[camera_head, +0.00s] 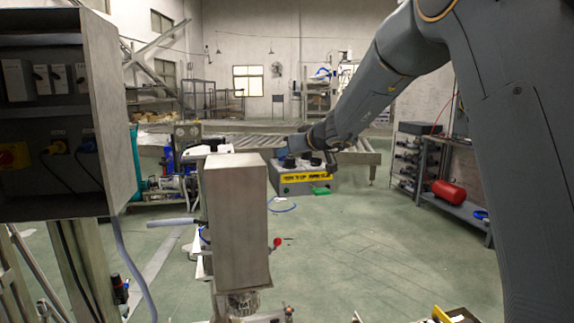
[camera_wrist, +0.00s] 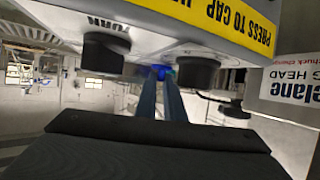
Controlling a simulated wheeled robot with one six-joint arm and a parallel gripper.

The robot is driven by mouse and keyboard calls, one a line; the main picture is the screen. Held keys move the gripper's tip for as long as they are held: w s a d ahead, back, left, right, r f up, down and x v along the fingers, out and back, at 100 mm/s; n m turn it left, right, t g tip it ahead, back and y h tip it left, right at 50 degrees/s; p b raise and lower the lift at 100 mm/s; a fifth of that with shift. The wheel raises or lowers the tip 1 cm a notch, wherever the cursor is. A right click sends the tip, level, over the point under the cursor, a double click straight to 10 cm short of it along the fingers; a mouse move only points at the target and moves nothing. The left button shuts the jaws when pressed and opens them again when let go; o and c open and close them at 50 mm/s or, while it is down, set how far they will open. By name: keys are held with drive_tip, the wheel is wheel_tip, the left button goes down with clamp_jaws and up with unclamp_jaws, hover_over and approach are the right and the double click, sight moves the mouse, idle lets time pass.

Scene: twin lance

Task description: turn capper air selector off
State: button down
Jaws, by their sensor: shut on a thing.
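A grey control box (camera_head: 292,187) with a yellow label strip stands in the middle of the head view. It has black knobs on top. In the wrist view the box (camera_wrist: 190,18) appears upside down along the top, with a black knob (camera_wrist: 104,54) on the left beside the word TURN and another black knob (camera_wrist: 197,71) on the right. My gripper (camera_wrist: 161,78) reaches between these knobs, its fingers close together on a small blue part (camera_wrist: 162,71). Most of that part is hidden, and I cannot tell which way it is turned. In the head view my gripper (camera_head: 302,146) is just above the box.
A metal housing (camera_head: 236,215) with a red-knobbed lever stands in the foreground. An open electrical cabinet (camera_head: 105,120) is at the left. A shelf with a red cylinder (camera_head: 449,191) is at the right. Green floor (camera_head: 370,230) is open between.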

drive_tip(key=shift+a+f+m+t+h+b, duration=0.15)
drive_tip(key=shift+m+t+h+b, duration=0.6)
drive_tip(key=shift+b, duration=1.65)
drive_tip(key=shift+s+a+m+h+b, duration=0.1)
drive_tip(key=shift+m+h+b, duration=0.35)
drive_tip(key=shift+h+b, duration=0.1)
drive_tip(key=shift+m+h, duration=0.4)
drive_tip(key=shift+h, duration=0.1)
drive_tip(key=shift+s+a+m+t+h+p, duration=0.15)
drive_tip(key=shift+m+h+p, duration=0.15)
drive_tip(key=shift+m+h, duration=0.2)
drive_tip(key=shift+w+m+t+h+p, duration=0.1)
drive_tip(key=shift+m+h+p, duration=0.15)
drive_tip(key=shift+m+h, duration=0.2)
drive_tip(key=shift+m+h+p, duration=0.35)
drive_tip(key=shift+h+p, duration=0.1)
drive_tip(key=shift+p, duration=0.1)
drive_tip(key=c, duration=1.9)
unclamp_jaws()
drive_tip(key=shift+o, duration=0.2)
